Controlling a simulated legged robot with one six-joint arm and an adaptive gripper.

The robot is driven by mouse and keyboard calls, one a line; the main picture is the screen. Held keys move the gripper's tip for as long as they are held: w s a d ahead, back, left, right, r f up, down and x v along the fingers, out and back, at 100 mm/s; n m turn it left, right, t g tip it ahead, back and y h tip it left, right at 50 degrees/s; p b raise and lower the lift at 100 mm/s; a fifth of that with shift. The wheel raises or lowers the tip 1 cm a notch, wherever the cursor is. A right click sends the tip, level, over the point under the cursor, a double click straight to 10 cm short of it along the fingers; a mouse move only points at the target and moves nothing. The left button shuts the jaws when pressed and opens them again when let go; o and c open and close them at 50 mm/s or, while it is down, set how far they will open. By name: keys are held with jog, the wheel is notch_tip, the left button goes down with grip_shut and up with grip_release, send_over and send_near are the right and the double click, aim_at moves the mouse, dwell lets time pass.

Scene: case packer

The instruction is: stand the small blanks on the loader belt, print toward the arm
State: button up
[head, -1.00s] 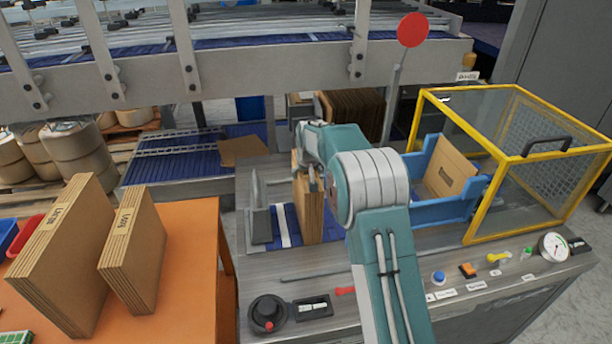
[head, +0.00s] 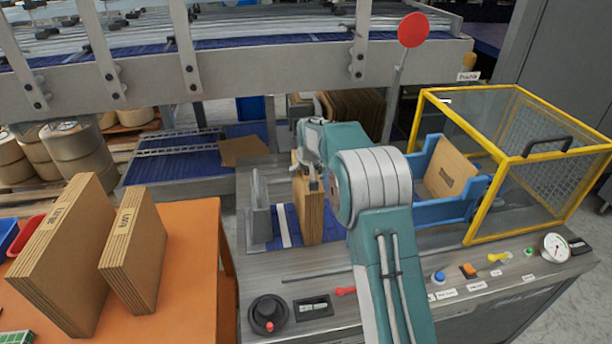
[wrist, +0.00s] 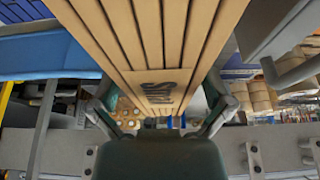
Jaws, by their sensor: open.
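A bundle of brown cardboard blanks (head: 308,212) stands upright on the blue loader belt (head: 333,226), beside a grey upright plate (head: 259,212). My gripper (head: 313,180) is at the top of this bundle, partly hidden by my arm. In the wrist view, the bundle (wrist: 150,35) runs between the two spread fingers of my gripper (wrist: 163,115). A printed label (wrist: 158,88) lies across its edges. I cannot tell whether the fingers touch it. Two more labelled bundles stand on the orange table, a larger one (head: 62,255) and a smaller one (head: 135,255).
A yellow-framed guard (head: 468,205) and a blue holder (head: 425,214) with a cardboard piece (head: 450,172) stand right of the belt. A grey beam (head: 270,73) crosses behind. A black knob (head: 267,312) and several buttons line the front edge.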

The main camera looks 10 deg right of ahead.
jog(key=v, duration=1.1)
jog(key=shift+s, duration=0.1)
jog(key=s+r, duration=0.5)
jog(key=s, duration=0.4)
jog(key=s+r, duration=0.5)
jog(key=s, duration=0.5)
jog(key=s+f, duration=0.2)
jog(key=s, duration=0.9)
jog(key=s+f+t, duration=0.1)
jog(key=s+f, duration=0.1)
jog(key=s, duration=1)
jog(key=shift+s, duration=0.2)
jog(key=shift+f, duration=0.1)
